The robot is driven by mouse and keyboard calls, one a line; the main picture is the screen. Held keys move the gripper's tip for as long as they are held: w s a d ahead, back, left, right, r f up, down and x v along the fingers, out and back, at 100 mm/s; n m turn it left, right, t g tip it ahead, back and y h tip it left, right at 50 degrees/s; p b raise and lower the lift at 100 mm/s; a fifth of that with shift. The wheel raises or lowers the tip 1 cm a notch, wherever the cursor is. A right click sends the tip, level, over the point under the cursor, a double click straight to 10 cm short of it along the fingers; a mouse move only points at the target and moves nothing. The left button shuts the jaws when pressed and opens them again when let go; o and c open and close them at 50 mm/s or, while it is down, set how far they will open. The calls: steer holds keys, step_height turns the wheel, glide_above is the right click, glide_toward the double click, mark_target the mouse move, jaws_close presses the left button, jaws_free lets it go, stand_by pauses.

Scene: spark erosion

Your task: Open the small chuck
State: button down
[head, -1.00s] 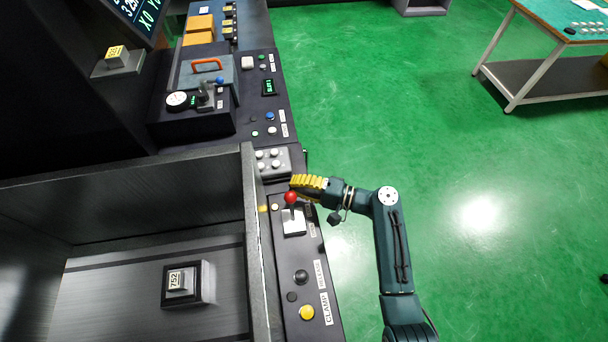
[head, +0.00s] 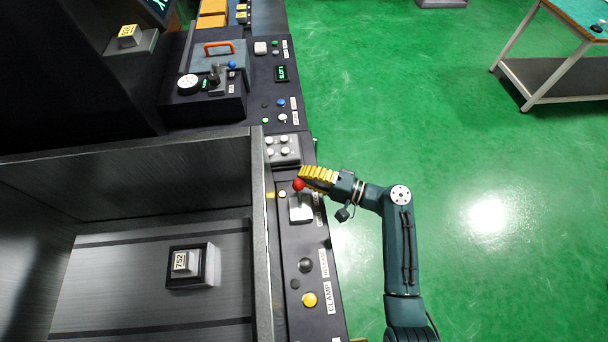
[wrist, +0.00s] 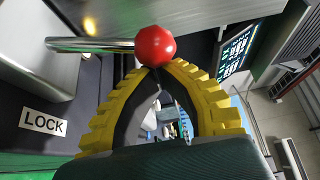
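A lever with a red ball knob (head: 299,185) rises from a white plate (head: 300,211) on the dark control panel by the tank's right wall. My gripper (head: 303,173), with ribbed yellow fingers, is right at the knob. In the wrist view the finger tips (wrist: 151,68) meet just beside the red ball (wrist: 155,46), which is whole in view and not enclosed by them; whether they touch it I cannot tell. A LOCK label (wrist: 43,122) is near the lever. A block marked 752 (head: 182,262) sits on a dark square holder in the tank. Which part is the small chuck is unclear.
A black button (head: 306,265) by RELEASE and a yellow button (head: 310,300) by CLAMP are nearer on the panel. A box with several white buttons (head: 284,149) lies just beyond my gripper. The tank wall (head: 262,230) stands left of the lever.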

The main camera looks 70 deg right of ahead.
steer(key=shift+s+a+r+n+b, duration=0.15)
steer(key=shift+a+n+b, duration=0.15)
steer(key=shift+n+b, duration=0.3)
steer(key=shift+s+a+n+t+b, duration=0.1)
steer(key=shift+a+n+t+b, duration=0.3)
steer(key=shift+b, duration=0.5)
steer(key=a+n+b, duration=0.1)
steer(key=n+b, duration=0.1)
steer(key=b, duration=0.1)
steer(key=s+a+n+t+y+b, duration=0.1)
steer(key=b, duration=0.2)
steer(key=a+r+n+t+b, duration=0.1)
steer(key=n+b, duration=0.1)
steer(key=b, duration=0.2)
steer(key=shift+s+a+n+y, duration=0.25)
steer(key=shift+s+n+y, duration=0.05)
steer(key=shift+s+y, duration=0.1)
steer(key=b, duration=0.1)
steer(key=n+b, duration=0.1)
steer(key=a+n+t+y+b, duration=0.1)
steer(key=shift+s+a+r, duration=0.1)
steer(key=shift+s+r, duration=0.15)
steer(key=shift+a+r+n+b, duration=0.1)
steer(key=shift+n+b, duration=0.2)
steer(key=shift+r, duration=0.1)
